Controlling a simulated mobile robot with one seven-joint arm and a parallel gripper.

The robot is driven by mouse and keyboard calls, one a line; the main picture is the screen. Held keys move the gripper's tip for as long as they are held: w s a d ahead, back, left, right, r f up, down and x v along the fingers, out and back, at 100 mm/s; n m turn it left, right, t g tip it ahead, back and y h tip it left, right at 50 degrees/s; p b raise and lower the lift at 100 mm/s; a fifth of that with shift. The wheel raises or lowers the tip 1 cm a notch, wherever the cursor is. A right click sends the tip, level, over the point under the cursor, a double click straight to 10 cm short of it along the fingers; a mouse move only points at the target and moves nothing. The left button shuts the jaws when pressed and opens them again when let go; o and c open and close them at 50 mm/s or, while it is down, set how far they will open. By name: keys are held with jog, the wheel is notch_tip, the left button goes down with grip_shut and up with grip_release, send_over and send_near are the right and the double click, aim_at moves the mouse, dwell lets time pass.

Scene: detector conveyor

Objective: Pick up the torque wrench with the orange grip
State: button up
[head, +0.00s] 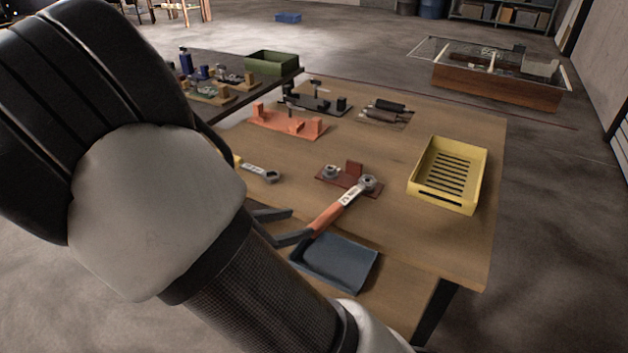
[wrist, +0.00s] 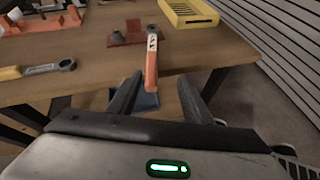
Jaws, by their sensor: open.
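The torque wrench with the orange grip (head: 336,209) has its metal head over a dark red holder (head: 360,169) on the wooden table, and its grip points toward me. In the wrist view the orange grip (wrist: 151,70) shows in the gap between my fingertips, nearer the left one. My gripper (head: 300,222) is open, with its fingertips close to the grip's near end; I cannot tell whether they touch it. A second wrench, with a yellow grip (wrist: 12,73), lies to the left, its grip mostly hidden by my arm in the head view.
A yellow slotted tray (head: 448,176) stands to the right on the table. A blue-grey tray (head: 338,262) sits below the wrench's grip end, near the table's front. An orange fixture (head: 286,122) and a black one (head: 318,102) stand farther back. The table between is mostly clear.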

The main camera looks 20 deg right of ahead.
aim_at(333, 209)
jog(key=shift+n+t+h, duration=0.4)
jog(key=shift+n+t, duration=0.1)
jog(key=shift+n, duration=0.2)
jog(key=b+x, duration=0.1)
jog(key=x, duration=0.3)
jog(key=b+x, duration=0.1)
jog(key=x, duration=0.3)
jog(key=w+a+f+b+x, duration=0.1)
jog(key=b+x, duration=0.1)
jog(key=x, duration=0.3)
jog(key=b+x, duration=0.1)
jog(key=x, duration=0.1)
jog(key=b+x, duration=0.1)
jog(key=x, duration=0.1)
jog(key=shift+d+f, duration=0.2)
jog(key=shift+f, duration=0.15)
jog(key=shift+w+d, duration=0.2)
jog(key=shift+d, duration=0.1)
grip_shut()
